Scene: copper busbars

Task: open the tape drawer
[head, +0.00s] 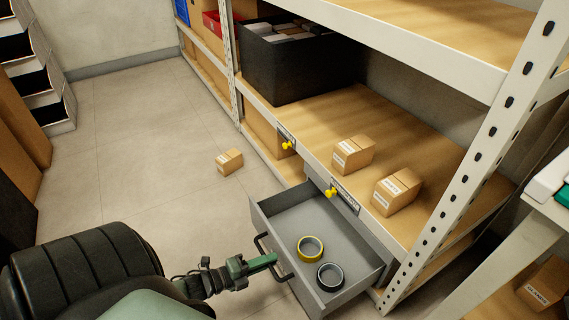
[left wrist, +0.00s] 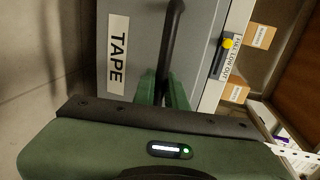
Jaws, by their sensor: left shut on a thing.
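The tape drawer (head: 278,211) is a grey drawer under the shelf, pulled out and open in the head view. A yellow tape roll (head: 310,249) and a dark grey tape roll (head: 330,277) lie inside it. My left gripper (head: 274,260) is at the drawer's front, shut on its dark bar handle (head: 262,243). In the left wrist view the green fingers (left wrist: 163,88) close around the handle (left wrist: 175,35), beside a white label reading TAPE (left wrist: 117,50). My right gripper is not in view.
Two small cartons (head: 353,154) (head: 397,191) stand on the shelf board above the drawer. A black bin (head: 300,70) stands farther back on the shelf. Another carton (head: 230,161) lies on the floor beyond the drawer. The floor (head: 140,140) at left is mostly clear.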

